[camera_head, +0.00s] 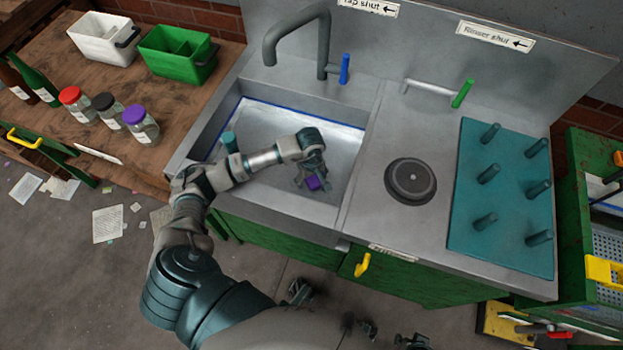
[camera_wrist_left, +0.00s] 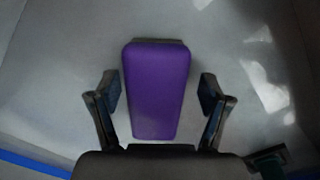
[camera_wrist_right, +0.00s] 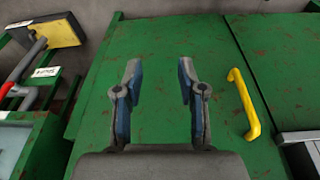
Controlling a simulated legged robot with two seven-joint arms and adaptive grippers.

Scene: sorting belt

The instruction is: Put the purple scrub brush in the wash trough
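In the left wrist view the purple brush (camera_wrist_left: 157,90) lies between the two fingers of my left gripper (camera_wrist_left: 160,96), with a gap on each side. That gripper is open, and the trough's grey inside spreads behind the brush. I cannot tell whether the brush touches the trough floor. My right gripper (camera_wrist_right: 158,85) is open and empty in front of a green cabinet front (camera_wrist_right: 165,50).
A tap (camera_head: 322,45) stands behind the trough. A wooden bench (camera_head: 165,110) on the left holds jars, bottles, a white bin (camera_head: 98,45) and a green bin (camera_head: 170,65).

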